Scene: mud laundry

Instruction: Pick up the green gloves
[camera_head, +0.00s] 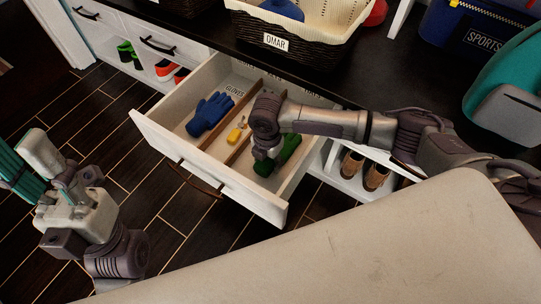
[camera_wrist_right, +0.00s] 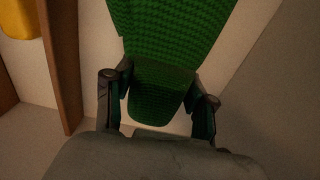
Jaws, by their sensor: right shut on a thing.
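The green gloves (camera_head: 287,152) lie in the right compartment of the open white drawer (camera_head: 160,124). My right gripper (camera_head: 265,162) reaches down into that compartment, partly covering them. In the right wrist view the knitted green gloves (camera_wrist_right: 165,85) run up between the two fingers of my right gripper (camera_wrist_right: 160,105), which is shut on them. I cannot tell whether they are clear of the drawer floor. My left gripper (camera_head: 65,185) hangs at the far left, outside the drawer and away from the gloves; its jaw state is unclear.
Blue gloves (camera_head: 209,113) lie in the left compartment and a small yellow item (camera_head: 236,134) in the middle one. Wooden dividers (camera_head: 243,108) separate them. A basket marked OMAR (camera_head: 290,42) stands on the dark counter. Brown shoes (camera_head: 365,170) sit in a cubby right of the drawer.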

